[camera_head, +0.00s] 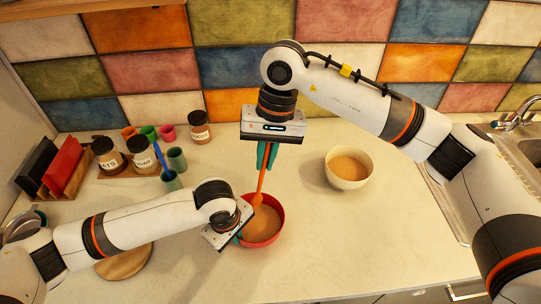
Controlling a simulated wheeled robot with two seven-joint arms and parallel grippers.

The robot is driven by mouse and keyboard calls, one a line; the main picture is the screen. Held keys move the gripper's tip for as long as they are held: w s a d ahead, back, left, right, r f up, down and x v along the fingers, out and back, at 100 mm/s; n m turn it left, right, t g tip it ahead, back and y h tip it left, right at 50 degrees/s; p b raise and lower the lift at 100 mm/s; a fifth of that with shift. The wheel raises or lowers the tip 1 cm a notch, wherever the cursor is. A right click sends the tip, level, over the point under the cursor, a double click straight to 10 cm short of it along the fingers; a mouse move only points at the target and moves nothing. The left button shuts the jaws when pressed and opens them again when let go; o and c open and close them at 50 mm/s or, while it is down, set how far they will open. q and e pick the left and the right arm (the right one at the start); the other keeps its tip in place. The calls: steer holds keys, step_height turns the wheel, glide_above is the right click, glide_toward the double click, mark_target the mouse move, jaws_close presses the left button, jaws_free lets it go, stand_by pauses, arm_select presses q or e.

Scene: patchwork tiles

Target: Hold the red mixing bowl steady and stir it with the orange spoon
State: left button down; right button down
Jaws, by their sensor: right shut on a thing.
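The red mixing bowl (281,217) stands upright on the counter at the picture's middle and holds a tan mixture (263,224). My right gripper (266,157), above and behind the bowl, is shut on the orange spoon (261,183). The spoon points down, and its lower end is in the bowl at the mixture's back left part. My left gripper (239,237) is low at the bowl's left rim. Its fingers are mostly hidden under its own body, so I cannot tell whether they grip the rim.
A cream bowl (348,184) with tan contents stands to the right. Jars (142,153), small cups (176,159) and a wooden rack (66,182) stand at the left. A round wooden board (124,265) lies front left. The sink (530,150) is far right. The front right counter is clear.

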mark_target(257, 194)
steer(key=x, duration=1)
steer(key=shift+s+a+f, duration=0.1)
steer(key=shift+a, duration=0.1)
steer(key=shift+w+d, duration=0.45)
steer(key=shift+d, duration=0.4)
stand_by(1.4)
